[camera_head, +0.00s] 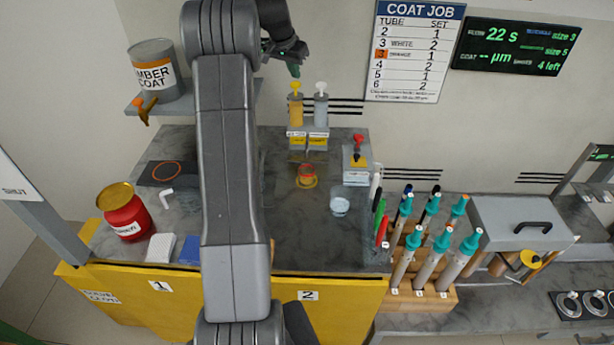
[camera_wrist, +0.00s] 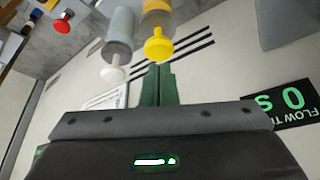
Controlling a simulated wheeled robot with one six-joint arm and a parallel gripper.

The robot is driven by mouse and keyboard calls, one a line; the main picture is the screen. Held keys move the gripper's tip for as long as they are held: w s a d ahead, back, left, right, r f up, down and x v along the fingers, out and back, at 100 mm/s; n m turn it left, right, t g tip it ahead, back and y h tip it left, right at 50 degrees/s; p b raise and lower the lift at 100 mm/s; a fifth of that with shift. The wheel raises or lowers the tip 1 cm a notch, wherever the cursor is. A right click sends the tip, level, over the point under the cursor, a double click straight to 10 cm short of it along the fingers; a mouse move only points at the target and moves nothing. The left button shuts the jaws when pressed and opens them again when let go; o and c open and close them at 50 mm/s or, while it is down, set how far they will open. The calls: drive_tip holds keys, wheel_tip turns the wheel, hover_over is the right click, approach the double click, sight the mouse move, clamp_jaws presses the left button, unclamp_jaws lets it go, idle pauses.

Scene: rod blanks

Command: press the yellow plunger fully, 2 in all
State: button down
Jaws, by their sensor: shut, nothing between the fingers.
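The yellow plunger (camera_head: 296,86) tops a yellow-filled syringe-like dispenser (camera_head: 296,110) on a small stand at the back of the bench. A white plunger (camera_head: 321,87) tops the grey dispenser beside it. My gripper (camera_head: 294,72) is shut and empty, its green fingertips just above the yellow plunger. In the wrist view, the yellow plunger (camera_wrist: 159,45) lies just beyond the closed fingertips (camera_wrist: 158,68). I cannot tell whether they touch. The white plunger (camera_wrist: 113,74) is to its left there. The yellow plunger stands raised.
A red-topped device (camera_head: 357,160) stands right of the stand, and a glass cup (camera_head: 340,205) in front. A shelf with an amber coat can (camera_head: 153,70) is at left. A rack of teal-capped tubes (camera_head: 420,295) is at right. The wall display (camera_head: 515,46) reads 22 s.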

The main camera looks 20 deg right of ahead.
sight(295, 83)
drive_tip(key=shift+f, duration=0.15)
drive_tip(key=shift+f+b, duration=1)
drive_tip(key=shift+f, duration=0.7)
drive_tip(key=shift+r, duration=0.1)
drive_tip(key=shift+r+p, duration=1.6)
drive_tip(key=shift+r, duration=0.15)
wheel_tip(295, 83, up, 6)
drive_tip(key=p, duration=0.4)
drive_tip(key=shift+f, duration=0.1)
